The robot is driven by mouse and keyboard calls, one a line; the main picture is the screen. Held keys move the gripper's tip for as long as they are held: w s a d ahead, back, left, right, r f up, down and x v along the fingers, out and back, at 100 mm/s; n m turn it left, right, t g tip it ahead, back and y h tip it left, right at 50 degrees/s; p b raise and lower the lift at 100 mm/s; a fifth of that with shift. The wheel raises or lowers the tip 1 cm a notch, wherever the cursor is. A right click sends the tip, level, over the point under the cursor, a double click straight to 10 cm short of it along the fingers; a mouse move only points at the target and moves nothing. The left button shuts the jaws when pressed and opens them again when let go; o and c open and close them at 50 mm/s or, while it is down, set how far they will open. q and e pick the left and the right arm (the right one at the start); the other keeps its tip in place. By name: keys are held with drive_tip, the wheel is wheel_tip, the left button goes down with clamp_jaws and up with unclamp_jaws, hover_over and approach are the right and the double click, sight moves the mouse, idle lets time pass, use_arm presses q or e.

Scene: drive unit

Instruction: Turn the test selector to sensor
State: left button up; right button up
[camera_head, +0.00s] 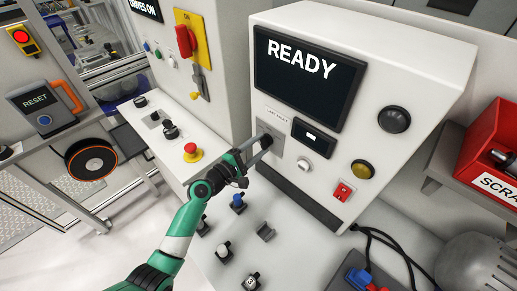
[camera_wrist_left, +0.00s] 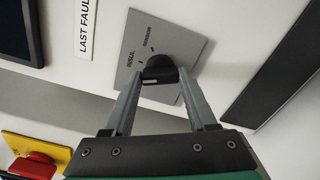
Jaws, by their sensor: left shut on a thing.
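The test selector is a black knob (camera_wrist_left: 165,69) on a grey plate (camera_wrist_left: 183,38) marked INSUL and SENSOR, in the left wrist view. My left gripper (camera_wrist_left: 158,78) has one finger on each side of the knob and is shut on it. I cannot tell for sure which mark the knob points to. In the head view the plate (camera_head: 277,130) sits on the white console's front below the READY screen (camera_head: 305,80). My left gripper (camera_head: 262,147) reaches it from the lower left and hides the knob. My right gripper is not in view.
A small dark display (camera_head: 313,138) and a white knob (camera_head: 303,165) are right of the plate. A red emergency button (camera_head: 191,152) on yellow stands left of my arm. Several small knobs lie on the sloped panel below. A red scrap bin (camera_head: 493,150) is at right.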

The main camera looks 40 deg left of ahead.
use_arm(q)
drive_tip(key=m+b, duration=0.2)
drive_tip(key=m, duration=0.1)
drive_tip(key=shift+f+m, duration=0.15)
drive_tip(key=shift+m, duration=0.25)
drive_tip(key=m+b, duration=0.2)
drive_tip(key=m, duration=0.2)
drive_tip(key=shift+b, duration=0.35)
drive_tip(key=m+b, duration=0.2)
drive_tip(key=m, duration=0.2)
drive_tip(key=shift+m+b, duration=0.85)
drive_tip(key=shift+m, duration=0.55)
drive_tip(key=o, duration=1.4)
drive_tip(key=shift+c, duration=0.2)
drive_tip(key=shift+s, duration=0.1)
